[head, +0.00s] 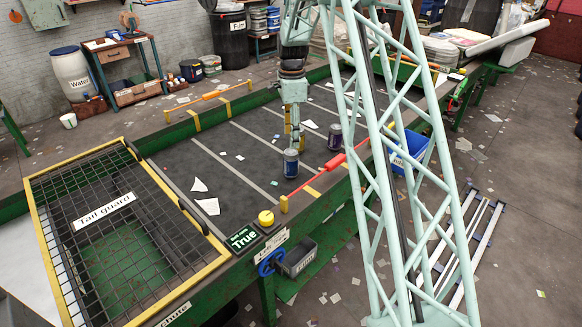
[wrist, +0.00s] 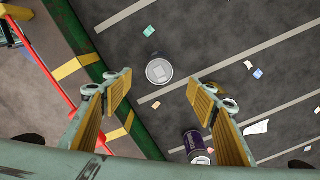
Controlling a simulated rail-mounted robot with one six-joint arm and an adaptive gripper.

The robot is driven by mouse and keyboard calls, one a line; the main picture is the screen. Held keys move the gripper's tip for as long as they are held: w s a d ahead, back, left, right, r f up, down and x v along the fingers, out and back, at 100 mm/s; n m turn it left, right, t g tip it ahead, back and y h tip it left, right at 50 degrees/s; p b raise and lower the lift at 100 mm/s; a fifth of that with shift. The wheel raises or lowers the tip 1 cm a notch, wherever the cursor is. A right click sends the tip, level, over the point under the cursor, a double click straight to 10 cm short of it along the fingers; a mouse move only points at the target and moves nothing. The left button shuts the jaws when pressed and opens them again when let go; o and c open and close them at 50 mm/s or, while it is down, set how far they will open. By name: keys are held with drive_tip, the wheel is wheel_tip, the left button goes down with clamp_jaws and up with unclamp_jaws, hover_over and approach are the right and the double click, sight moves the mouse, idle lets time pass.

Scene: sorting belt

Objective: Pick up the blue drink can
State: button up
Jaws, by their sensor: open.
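A blue can (head: 291,164) with a silver top stands upright on the dark belt, near its right edge, in the head view. In the wrist view I take the round silver lid (wrist: 159,71) to be its top, seen almost straight from above, in the gap just beyond the fingertips. My gripper (head: 296,142) is open, fingers down, at the can's top in the head view; the exact gap is unclear. In the wrist view the open fingers (wrist: 161,88) hold nothing. A second, dark purple-blue can (head: 334,135) stands behind to the right; it shows beside the right finger in the wrist view (wrist: 194,142).
A red bar (head: 334,163) runs along the belt's right edge, near the cans. A mesh tail guard (head: 103,213) covers the front-left end. Paper scraps (head: 207,206) lie on the belt. A blue bin (head: 410,148) stands beyond the right edge. The belt left of the can is mostly clear.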

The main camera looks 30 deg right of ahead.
sight(292, 152)
drive_tip(key=shift+f, duration=4.3)
drive_tip(key=shift+a+f+b, duration=0.1)
drive_tip(key=shift+f+b, duration=0.2)
drive_tip(key=shift+f, duration=2.3)
drive_tip(key=shift+c, duration=0.7)
drive_tip(key=c, duration=0.6)
